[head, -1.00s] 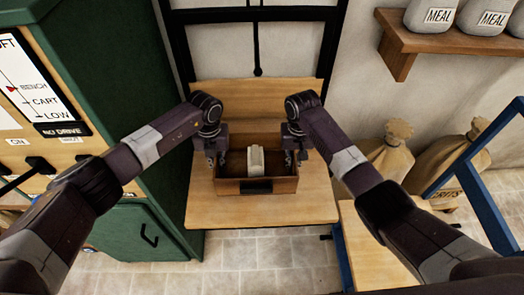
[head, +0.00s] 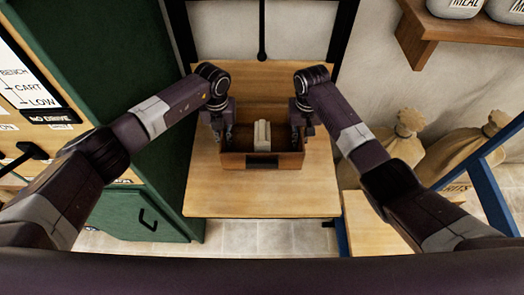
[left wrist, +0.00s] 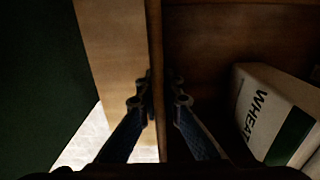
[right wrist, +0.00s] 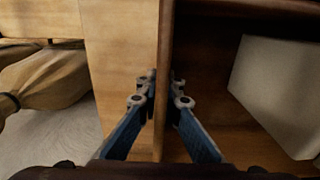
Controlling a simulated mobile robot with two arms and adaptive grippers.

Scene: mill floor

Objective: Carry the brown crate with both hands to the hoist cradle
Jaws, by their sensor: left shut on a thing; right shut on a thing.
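The brown crate (head: 290,161) is over the pale wooden deck (head: 262,198) of what looks like the hoist cradle, near its back board (head: 265,88). I cannot tell whether it rests on the deck. A white box (head: 262,134) stands inside; the left wrist view shows its WHEAT label (left wrist: 258,112). My left gripper (head: 227,135) is shut on the crate's left wall (left wrist: 155,45). My right gripper (head: 303,130) is shut on the right wall (right wrist: 166,45). Both wrist views show fingers on either side of a wall. The crate looks level.
A green cabinet (head: 110,80) stands close on the left. A lower wooden surface (head: 375,225) and a blue frame (head: 475,180) are at the right. Sacks (head: 400,150) stand behind them, under a shelf (head: 425,35) of meal bags. Bare deck lies in front of the crate.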

